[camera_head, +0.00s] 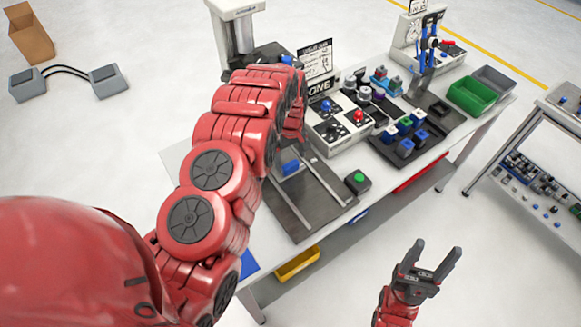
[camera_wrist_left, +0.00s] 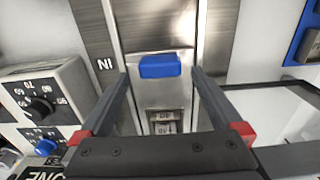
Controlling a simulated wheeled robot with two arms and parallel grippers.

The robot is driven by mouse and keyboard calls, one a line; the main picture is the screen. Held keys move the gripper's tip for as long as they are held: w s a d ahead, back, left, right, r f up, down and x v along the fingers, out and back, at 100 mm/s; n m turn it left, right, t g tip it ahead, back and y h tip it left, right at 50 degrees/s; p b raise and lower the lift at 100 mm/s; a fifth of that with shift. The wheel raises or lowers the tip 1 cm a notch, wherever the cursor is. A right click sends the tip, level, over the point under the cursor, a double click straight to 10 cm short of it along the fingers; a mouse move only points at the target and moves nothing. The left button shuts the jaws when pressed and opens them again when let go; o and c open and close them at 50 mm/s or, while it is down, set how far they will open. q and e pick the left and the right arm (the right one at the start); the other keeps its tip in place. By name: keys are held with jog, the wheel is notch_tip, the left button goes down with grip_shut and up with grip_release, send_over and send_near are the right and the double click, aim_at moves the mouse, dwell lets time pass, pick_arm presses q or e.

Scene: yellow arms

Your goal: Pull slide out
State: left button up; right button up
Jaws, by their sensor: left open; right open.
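The slide shows in the left wrist view as a metal plate (camera_wrist_left: 158,27) with a blue block (camera_wrist_left: 160,66) on its front end. The blue block also shows in the head view (camera_head: 290,167), on the dark bench fixture with two light rails (camera_head: 322,195). My left gripper (camera_wrist_left: 160,82) is open, its two fingers reaching toward either side of the blue block. No contact with the block is visible. In the head view, my red left arm hides that gripper. My right gripper (camera_head: 438,248) is open and empty, in front of the bench, away from the slide.
A control box with knobs (camera_head: 340,125) stands just right of the fixture, with a green button box (camera_head: 358,181) near the front edge. A press-like machine (camera_head: 238,32) stands behind. The bench's front left is bare.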

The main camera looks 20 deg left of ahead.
aim_at(291, 164)
pick_arm(q)
jog(key=shift+f+p, duration=0.6)
jog(key=shift+f, duration=1.35)
grip_shut()
